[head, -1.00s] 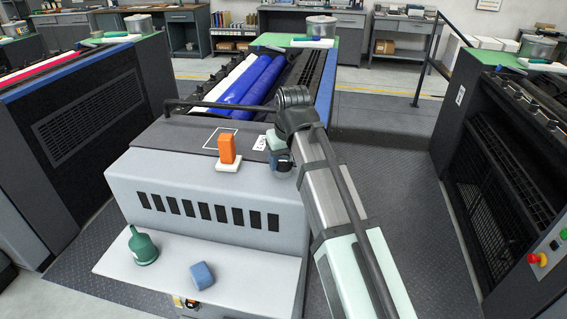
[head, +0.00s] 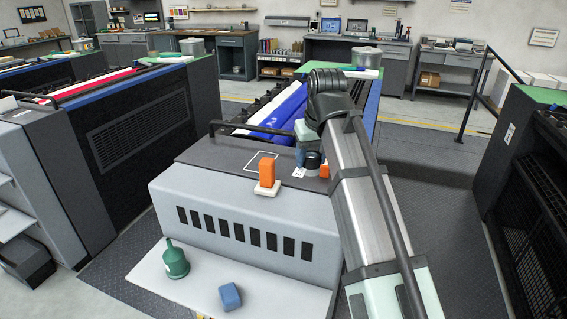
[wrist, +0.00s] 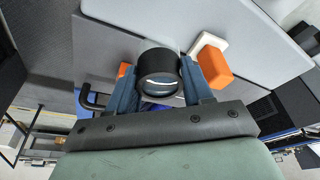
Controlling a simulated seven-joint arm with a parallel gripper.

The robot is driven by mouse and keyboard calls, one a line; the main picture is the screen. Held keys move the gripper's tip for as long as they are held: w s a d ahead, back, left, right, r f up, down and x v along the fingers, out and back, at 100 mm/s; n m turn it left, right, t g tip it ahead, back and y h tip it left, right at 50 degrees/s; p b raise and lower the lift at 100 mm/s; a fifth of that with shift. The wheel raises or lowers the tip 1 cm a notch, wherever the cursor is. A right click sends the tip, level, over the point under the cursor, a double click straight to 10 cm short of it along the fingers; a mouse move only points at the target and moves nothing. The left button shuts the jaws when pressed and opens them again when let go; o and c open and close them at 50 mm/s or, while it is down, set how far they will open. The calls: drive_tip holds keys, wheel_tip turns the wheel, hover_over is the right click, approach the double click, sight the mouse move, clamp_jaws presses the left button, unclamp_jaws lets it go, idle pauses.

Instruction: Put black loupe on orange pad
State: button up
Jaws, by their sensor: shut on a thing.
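My gripper (wrist: 158,88) is shut on the black loupe (wrist: 158,66), a short dark cylinder with a glassy lens, held between two blue fingers. In the head view the loupe (head: 313,161) is over the dark top of the grey press unit, right of an orange block. A small orange patch (head: 325,171), probably the orange pad, shows just right of the loupe, mostly hidden by the loupe and my arm. Orange also shows left of the loupe in the wrist view (wrist: 123,70). I cannot tell whether the loupe touches the pad.
An upright orange block (head: 267,171) stands on a white pad (head: 262,190). A white outlined square (head: 262,153) and a small marked card (head: 299,172) lie nearby. A black rail (head: 235,124) runs behind.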

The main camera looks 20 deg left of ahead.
drive_tip(key=a+r+n, duration=0.1)
drive_tip(key=a+r, duration=0.5)
drive_tip(key=a, duration=0.3)
wheel_tip(320, 180, up, 4)
hover_over(265, 158)
drive_tip(key=f, duration=0.4)
drive_tip(key=s+d+f, duration=0.1)
drive_tip(key=f, duration=0.1)
drive_tip(key=shift+f, duration=2.15)
drive_tip(key=shift+f, duration=0.15)
drive_tip(key=o, duration=1)
drive_tip(key=shift+o, duration=0.2)
drive_tip(key=v, duration=1.2)
drive_tip(key=shift+w, duration=0.2)
